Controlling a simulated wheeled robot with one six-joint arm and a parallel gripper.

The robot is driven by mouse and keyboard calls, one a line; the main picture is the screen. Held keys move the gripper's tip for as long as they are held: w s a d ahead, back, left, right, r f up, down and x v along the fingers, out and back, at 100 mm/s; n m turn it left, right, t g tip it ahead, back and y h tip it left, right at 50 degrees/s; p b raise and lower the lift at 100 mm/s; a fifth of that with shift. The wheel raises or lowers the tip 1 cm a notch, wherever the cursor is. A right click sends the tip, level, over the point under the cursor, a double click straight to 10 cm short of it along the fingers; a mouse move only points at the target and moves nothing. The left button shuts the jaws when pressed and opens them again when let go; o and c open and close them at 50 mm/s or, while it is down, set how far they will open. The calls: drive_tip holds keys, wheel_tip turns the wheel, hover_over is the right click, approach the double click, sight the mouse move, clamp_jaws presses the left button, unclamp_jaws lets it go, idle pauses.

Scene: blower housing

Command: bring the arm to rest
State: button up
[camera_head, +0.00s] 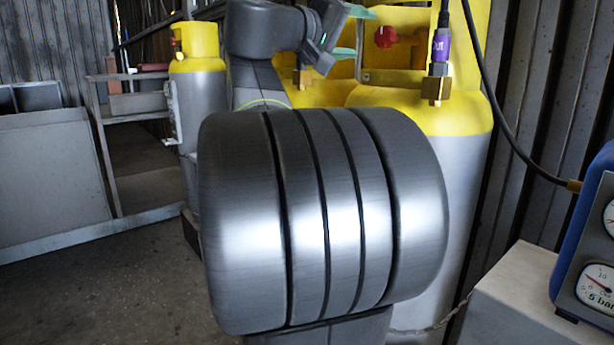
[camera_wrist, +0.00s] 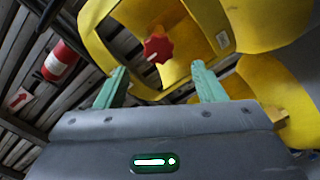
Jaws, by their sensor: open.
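My gripper (camera_head: 364,33) is at the top centre of the head view, at the end of my raised arm. Its teal fingers point right, towards a red valve knob (camera_head: 385,37) on a yellow-topped grey cylinder (camera_head: 440,170). In the wrist view my gripper (camera_wrist: 159,72) shows two fingers spread wide apart with nothing held between them. The red knob (camera_wrist: 157,48) appears beyond the fingertips, inside an opening of the yellow collar (camera_wrist: 195,25). The fingers look clear of the knob. My arm hides much of the middle of the head view.
A smaller yellow-topped cylinder (camera_head: 197,95) stands left. A brass fitting (camera_head: 436,88) with a purple-tagged black hose is right of the knob. A blue gauge unit (camera_head: 590,240) sits on a pale box (camera_head: 515,300). Floor (camera_head: 100,290) is open at left.

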sight(391, 39)
drive_tip(key=x, duration=1.1)
drive_tip(key=shift+w+d+r+n+p, duration=0.15)
drive_tip(key=shift+r+n+p, duration=0.1)
drive_tip(key=shift+n+p, duration=0.25)
drive_tip(key=shift+s+r+n+p, duration=0.15)
drive_tip(key=shift+s+n+p, duration=0.05)
drive_tip(key=shift+n+p, duration=0.8)
drive_tip(key=shift+w+n+p, duration=0.1)
drive_tip(key=shift+n+p, duration=0.7)
drive_tip(key=shift+n, duration=0.1)
drive_tip(key=n+p, duration=0.6)
drive_tip(key=p, duration=0.1)
drive_tip(key=n+p, duration=0.3)
drive_tip(key=p, duration=0.1)
drive_tip(key=shift+f+n, duration=0.25)
drive_tip(key=shift+n, duration=0.05)
drive_tip(key=n+p, duration=0.3)
drive_tip(key=p, duration=0.2)
drive_tip(key=shift+f+n+p, duration=0.2)
drive_tip(key=shift+n+p, duration=0.6)
drive_tip(key=shift+p, duration=0.1)
